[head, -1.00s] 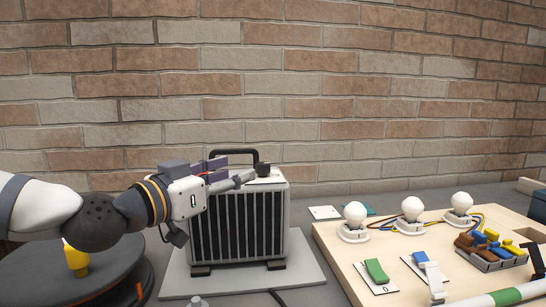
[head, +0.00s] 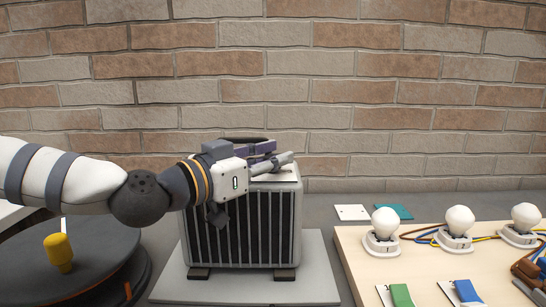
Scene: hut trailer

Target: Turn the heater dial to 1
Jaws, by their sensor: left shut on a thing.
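The heater (head: 242,228) is a light grey box with a dark slatted front and a carrying handle on top. My left gripper (head: 281,157) reaches in from the left over the heater's top, at its right part. It is shut on the heater dial; the gripper's fingers hide the dial, and its number setting cannot be read. The handle is mostly hidden behind the gripper. My right gripper is not in view.
The heater stands on a grey slab (head: 315,275). A wooden board (head: 365,262) with several white bulbs and switches lies to the right. A dark round reel (head: 105,275) with a yellow peg (head: 59,252) is at the left. A brick wall (head: 330,90) is behind.

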